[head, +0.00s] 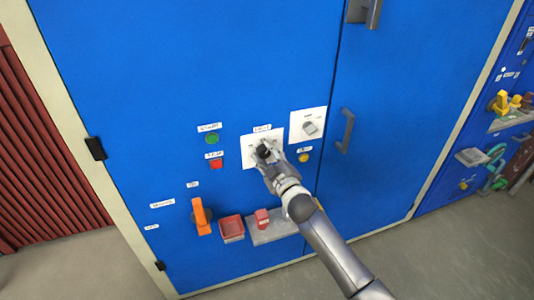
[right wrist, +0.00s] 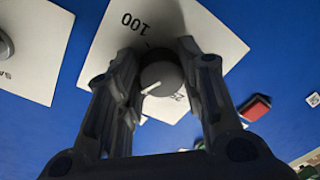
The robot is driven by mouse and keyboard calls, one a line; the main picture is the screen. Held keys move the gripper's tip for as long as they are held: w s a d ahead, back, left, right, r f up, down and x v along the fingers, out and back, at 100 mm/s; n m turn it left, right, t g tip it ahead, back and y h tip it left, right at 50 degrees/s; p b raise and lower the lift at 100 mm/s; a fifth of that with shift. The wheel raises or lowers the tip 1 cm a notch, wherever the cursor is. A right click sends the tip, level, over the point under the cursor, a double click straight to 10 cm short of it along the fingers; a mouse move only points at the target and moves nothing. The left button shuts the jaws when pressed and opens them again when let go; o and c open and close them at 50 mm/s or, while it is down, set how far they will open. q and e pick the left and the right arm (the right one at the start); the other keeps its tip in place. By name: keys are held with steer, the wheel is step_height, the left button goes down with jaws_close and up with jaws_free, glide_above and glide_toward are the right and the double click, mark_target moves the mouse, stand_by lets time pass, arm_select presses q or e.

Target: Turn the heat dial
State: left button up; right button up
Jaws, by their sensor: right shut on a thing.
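A round dark dial (head: 264,151) sits on a white plate (head: 248,157) on the blue cabinet front. In the right wrist view the dial (right wrist: 162,78) is grey with a white pointer line, which points to the lower left. Its plate (right wrist: 112,55) carries the mark "100", seen upside down. My right gripper (head: 263,149) is at the dial. In the right wrist view its fingers (right wrist: 160,62) stand on either side of the dial and are shut on it. They hide part of the plate's scale. My left gripper is not in view.
A second white plate with a grey knob (head: 310,127) is close by at the upper right. A green button (head: 212,139), a red button (head: 216,163) and an orange handle (head: 201,217) are to the left. A grey door handle (head: 346,131) sticks out at the right.

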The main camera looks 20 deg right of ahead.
steer(key=n+p, duration=0.1)
steer(key=n, duration=0.2)
steer(key=shift+r+n, duration=0.1)
steer(key=shift+n, duration=0.2)
steer(key=n, duration=0.3)
steer(key=shift+h+p, duration=0.3)
steer(key=n, duration=0.3)
steer(key=shift+r+n+p, duration=0.1)
steer(key=shift+n+p, duration=0.2)
steer(key=shift+n, duration=0.1)
steer(key=n, duration=0.3)
steer(key=shift+h+p, duration=0.3)
steer(key=shift+p, duration=0.1)
steer(key=n, duration=0.3)
steer(key=shift+a+n+p, duration=0.1)
steer(key=shift+n+p, duration=0.3)
steer(key=n+p, duration=0.1)
steer(key=n, duration=0.2)
steer(key=shift+a+h, duration=0.1)
steer(key=shift+h, duration=0.3)
steer(key=n, duration=0.3)
steer(key=shift+n+p, duration=0.4)
steer(key=shift+a+n+p, duration=0.1)
steer(key=shift+n+p, duration=0.3)
steer(key=shift+n, duration=1.4)
